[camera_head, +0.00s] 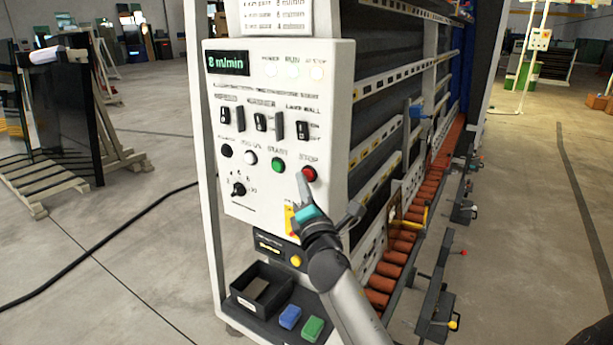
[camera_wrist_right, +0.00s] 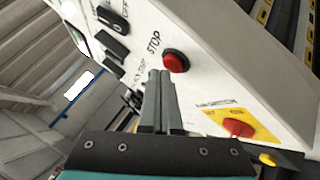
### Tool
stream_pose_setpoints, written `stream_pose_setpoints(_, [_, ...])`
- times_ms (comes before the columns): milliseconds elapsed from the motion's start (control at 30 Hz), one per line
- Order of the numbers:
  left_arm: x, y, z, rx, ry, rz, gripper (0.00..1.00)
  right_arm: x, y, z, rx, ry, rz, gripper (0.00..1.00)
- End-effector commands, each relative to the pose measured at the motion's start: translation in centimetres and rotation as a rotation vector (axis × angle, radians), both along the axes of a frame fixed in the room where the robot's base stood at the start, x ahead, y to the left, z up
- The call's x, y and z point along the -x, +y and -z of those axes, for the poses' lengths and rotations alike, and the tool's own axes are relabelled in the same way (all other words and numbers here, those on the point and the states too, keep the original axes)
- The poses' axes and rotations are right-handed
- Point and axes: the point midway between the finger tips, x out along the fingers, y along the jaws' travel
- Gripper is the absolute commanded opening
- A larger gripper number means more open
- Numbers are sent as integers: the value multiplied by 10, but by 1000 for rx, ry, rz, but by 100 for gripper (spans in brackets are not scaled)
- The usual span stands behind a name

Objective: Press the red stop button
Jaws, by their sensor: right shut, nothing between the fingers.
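The red stop button (camera_head: 309,174) is at the lower right of the white control panel (camera_head: 335,110), under the word STOP. In the right wrist view the red stop button (camera_wrist_right: 175,62) shows uncovered, just above and right of the fingertips. My right gripper (camera_head: 301,178) is shut and empty, with its tips just left of the button in the head view. The fingers also show in the wrist view (camera_wrist_right: 159,76). I cannot tell whether the tips touch the panel. My left gripper is not in view.
A green start button (camera_head: 277,166), a white button (camera_head: 250,158) and a black knob (camera_head: 238,189) sit left of the stop button. A red switch on a yellow plate (camera_wrist_right: 238,128) is lower on the panel. A black tray (camera_head: 262,290) and two sponge-like blocks lie below.

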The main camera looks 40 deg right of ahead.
Motion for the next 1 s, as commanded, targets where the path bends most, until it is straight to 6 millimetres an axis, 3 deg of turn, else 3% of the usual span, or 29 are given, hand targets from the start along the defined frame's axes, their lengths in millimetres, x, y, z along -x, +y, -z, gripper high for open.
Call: stream_pose_setpoints(1000, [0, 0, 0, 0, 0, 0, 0, -4, -10, 0, 0, -1, 0, 0])
